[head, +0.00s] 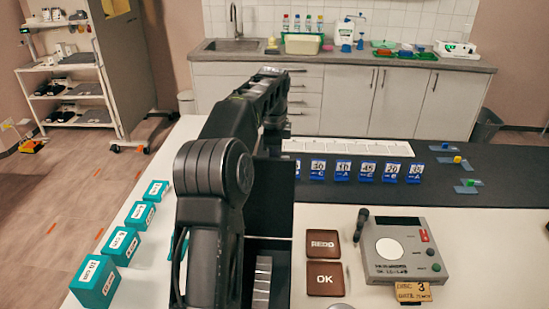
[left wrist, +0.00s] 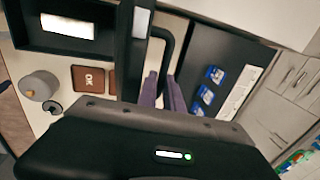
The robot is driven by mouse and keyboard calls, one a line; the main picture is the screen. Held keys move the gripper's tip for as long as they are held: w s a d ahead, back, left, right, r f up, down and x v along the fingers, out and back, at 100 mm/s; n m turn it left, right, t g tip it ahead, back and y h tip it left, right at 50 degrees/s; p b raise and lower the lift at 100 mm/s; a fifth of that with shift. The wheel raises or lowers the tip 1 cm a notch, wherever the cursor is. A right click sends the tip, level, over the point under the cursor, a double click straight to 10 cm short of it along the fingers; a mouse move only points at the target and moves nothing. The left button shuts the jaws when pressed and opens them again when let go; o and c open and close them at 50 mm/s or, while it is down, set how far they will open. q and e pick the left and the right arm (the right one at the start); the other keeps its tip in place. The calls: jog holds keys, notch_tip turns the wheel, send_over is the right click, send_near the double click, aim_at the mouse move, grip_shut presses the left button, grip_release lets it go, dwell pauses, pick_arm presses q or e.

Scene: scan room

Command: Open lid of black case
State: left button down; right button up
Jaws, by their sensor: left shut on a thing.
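The black case (head: 281,252) stands on the white table, partly hidden behind my left arm. Its lid (head: 271,198) is raised and stands roughly upright at the back of the open base. Light pieces (head: 262,279) show inside the base. My left gripper (left wrist: 162,92) is at the lid's upper edge, its two fingers shut on the dark handle (left wrist: 168,42) of the lid. In the head view the fingertips are hidden by the arm and wrist. The open case interior (left wrist: 40,37) also shows in the left wrist view. My right gripper is not in view.
Right of the case lie the brown REDO (head: 323,243) and OK (head: 325,279) trays and a grey device (head: 404,252). Teal boxes (head: 96,280) line the left edge. A black mat (head: 480,185) with blue tags (head: 367,171) lies behind.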

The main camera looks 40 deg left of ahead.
pick_arm(q)
jog(key=c, duration=1.5)
grip_release()
jog(key=shift+a+r, duration=0.2)
